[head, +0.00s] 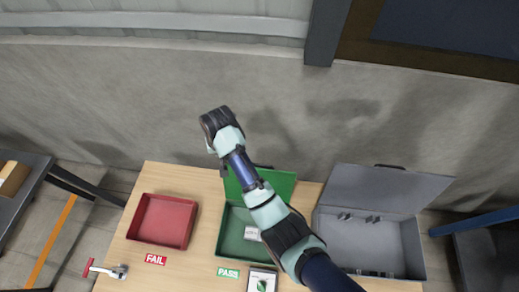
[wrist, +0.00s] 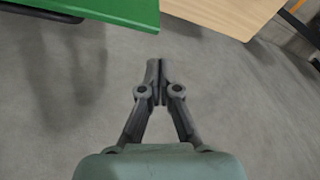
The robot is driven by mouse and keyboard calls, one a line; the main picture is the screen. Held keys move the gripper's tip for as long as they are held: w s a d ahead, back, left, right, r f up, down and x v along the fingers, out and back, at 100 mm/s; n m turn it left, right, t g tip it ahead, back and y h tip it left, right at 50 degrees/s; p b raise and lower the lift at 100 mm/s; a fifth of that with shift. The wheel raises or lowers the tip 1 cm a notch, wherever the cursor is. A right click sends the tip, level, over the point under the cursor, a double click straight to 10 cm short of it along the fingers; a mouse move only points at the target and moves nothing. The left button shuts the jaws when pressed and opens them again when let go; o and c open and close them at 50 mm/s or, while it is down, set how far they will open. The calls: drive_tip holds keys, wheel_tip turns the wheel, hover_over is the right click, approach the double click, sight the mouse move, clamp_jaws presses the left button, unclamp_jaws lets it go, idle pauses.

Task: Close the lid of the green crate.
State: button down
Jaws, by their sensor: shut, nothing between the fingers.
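The green crate (head: 232,245) stands on the table in the head view, partly hidden by my arm. Its green lid (head: 283,186) is open, tilted back at the crate's far side. The lid's edge also shows at the top left of the wrist view (wrist: 105,10), with a dark handle (wrist: 40,12) beside it. My gripper (wrist: 157,82) is shut and empty, apart from the lid, over the floor beyond the table's back edge. In the head view its fingers are hardly visible below the wrist.
A white boxed item (head: 252,233) lies in the green crate. A red tray (head: 163,220) is at left, and a grey crate with its lid open (head: 385,188) is at right. Another item (head: 262,281) lies in front, near the PASS label. The floor behind the table (head: 130,110) is clear.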

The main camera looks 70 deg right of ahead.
drive_tip(key=s+d+r+m+g+y+p, duration=0.25)
drive_tip(key=s+d+m, duration=0.25)
drive_tip(key=s+d, duration=0.6)
wheel_tip(320, 180, down, 11)
drive_tip(key=a+b, duration=0.2)
drive_tip(key=b, duration=0.1)
drive_tip(key=a, duration=0.1)
drive_tip(key=s+a+r+p, duration=0.1)
drive_tip(key=a+p, duration=0.1)
drive_tip(key=shift+s+r+g, duration=0.2)
drive_tip(key=shift+r+g, duration=0.05)
drive_tip(key=shift+r, duration=0.05)
drive_tip(key=shift+r+p, duration=0.15)
drive_tip(key=shift+p, duration=0.2)
